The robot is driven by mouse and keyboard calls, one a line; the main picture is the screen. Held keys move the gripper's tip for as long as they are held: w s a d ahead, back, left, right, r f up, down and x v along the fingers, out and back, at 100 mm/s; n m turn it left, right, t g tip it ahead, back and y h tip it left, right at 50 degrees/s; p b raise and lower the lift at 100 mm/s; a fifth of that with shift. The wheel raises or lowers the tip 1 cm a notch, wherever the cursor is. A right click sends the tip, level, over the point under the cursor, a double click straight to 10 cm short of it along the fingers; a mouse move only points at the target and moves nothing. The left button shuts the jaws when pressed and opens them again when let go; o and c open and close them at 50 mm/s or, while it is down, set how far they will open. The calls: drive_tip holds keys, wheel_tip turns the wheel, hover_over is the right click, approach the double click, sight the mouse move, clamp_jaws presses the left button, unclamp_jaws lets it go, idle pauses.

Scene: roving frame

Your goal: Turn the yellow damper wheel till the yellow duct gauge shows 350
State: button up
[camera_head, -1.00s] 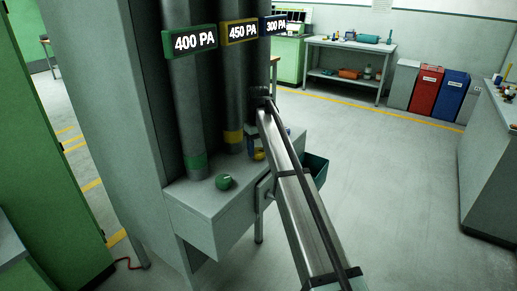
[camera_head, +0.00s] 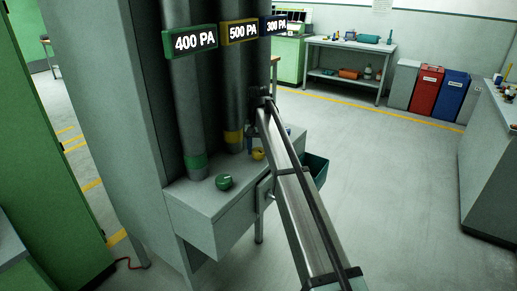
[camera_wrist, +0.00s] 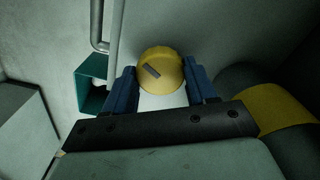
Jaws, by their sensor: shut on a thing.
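The yellow damper wheel (camera_wrist: 160,68) sits between the two blue fingers of my gripper (camera_wrist: 161,88) in the wrist view, and the gripper is shut on it. A dark pointer mark shows slantwise on its top. In the head view the wheel (camera_head: 257,155) is small and partly hidden behind my arm. The yellow duct gauge (camera_head: 241,32) reads 500 PA. Below it stands the duct with the yellow band (camera_head: 233,137).
The green gauge (camera_head: 192,42) reads 400 PA and the blue gauge (camera_head: 273,25) 300 PA. A green wheel (camera_head: 223,182) stands on the grey ledge (camera_head: 200,203), left of the yellow one. A green bin (camera_head: 317,168) hangs at the ledge's right. Open floor lies further right.

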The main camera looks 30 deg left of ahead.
sight(259, 150)
idle(0.3)
drive_tip(key=o, duration=1.1)
drive_tip(key=shift+c, duration=0.2)
wheel_tip(259, 150, up, 14)
drive_tip(key=shift+f, duration=0.15)
idle(0.4)
